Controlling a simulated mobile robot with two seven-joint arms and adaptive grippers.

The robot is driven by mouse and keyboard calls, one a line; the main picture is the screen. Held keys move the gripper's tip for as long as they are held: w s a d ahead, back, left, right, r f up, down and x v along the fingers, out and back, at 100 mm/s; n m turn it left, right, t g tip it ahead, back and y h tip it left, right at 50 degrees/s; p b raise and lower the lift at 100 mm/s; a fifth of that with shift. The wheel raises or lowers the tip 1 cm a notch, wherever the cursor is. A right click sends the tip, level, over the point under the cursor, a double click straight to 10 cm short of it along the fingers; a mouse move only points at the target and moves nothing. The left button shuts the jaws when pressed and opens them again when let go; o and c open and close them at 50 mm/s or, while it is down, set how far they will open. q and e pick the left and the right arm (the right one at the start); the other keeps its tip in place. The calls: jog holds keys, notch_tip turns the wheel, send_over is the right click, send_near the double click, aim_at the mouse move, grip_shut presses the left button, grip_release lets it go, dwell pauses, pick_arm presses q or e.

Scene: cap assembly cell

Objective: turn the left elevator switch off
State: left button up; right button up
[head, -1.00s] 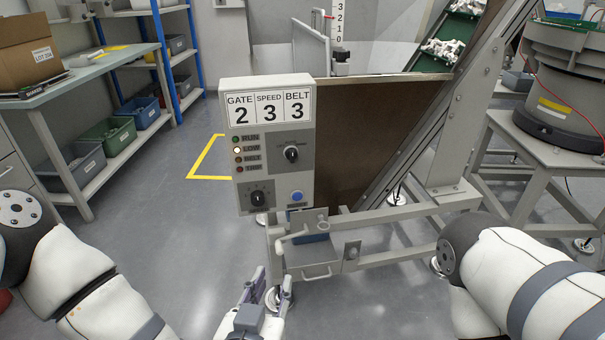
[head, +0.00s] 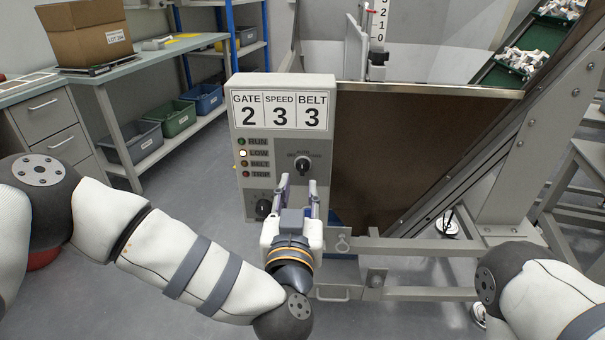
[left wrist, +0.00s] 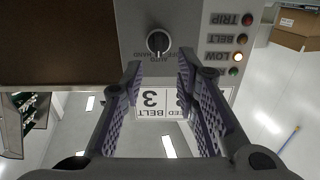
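The grey control box (head: 284,88) stands ahead of me with a sign reading GATE 2, SPEED 3, BELT 3. Its black selector knob (head: 302,167) sits right of the lamp column; labels around it include OFF, AUTO and HAND. In the left wrist view, which is upside down, the knob (left wrist: 158,42) shows clearly beyond the fingertips; I cannot tell its setting for sure. My left gripper (head: 298,184) is open and empty, its fingers pointing at the panel just below the knob. It also shows in the left wrist view (left wrist: 158,72). My right gripper is out of view.
A second black knob (head: 263,207) sits low on the box, partly beside my gripper. The LOW lamp (head: 243,153) is lit. A sloped conveyor frame (head: 480,150) stands to the right. A bench (head: 150,55) and shelf bins (head: 180,119) are on the left.

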aim_at(300, 169)
pick_arm(q)
jog(key=w, duration=0.6)
jog(key=shift+d+b, duration=0.25)
jog(key=shift+b, duration=0.05)
grip_shut()
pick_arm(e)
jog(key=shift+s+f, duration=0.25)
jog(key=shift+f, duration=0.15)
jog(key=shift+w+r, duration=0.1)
pick_arm(q)
jog(key=shift+r+n+p, duration=0.2)
jog(key=shift+n+p, duration=0.3)
jog(key=shift+p, duration=0.05)
jog(key=shift+n+p, duration=0.45)
jog(key=shift+n, duration=0.15)
jog(key=n, duration=0.2)
jog(key=shift+a+f+n, duration=0.1)
jog(key=shift+f+n, duration=0.1)
jog(key=shift+n, duration=0.1)
jog(key=shift+f+n, duration=0.1)
jog(key=shift+n, duration=1.9)
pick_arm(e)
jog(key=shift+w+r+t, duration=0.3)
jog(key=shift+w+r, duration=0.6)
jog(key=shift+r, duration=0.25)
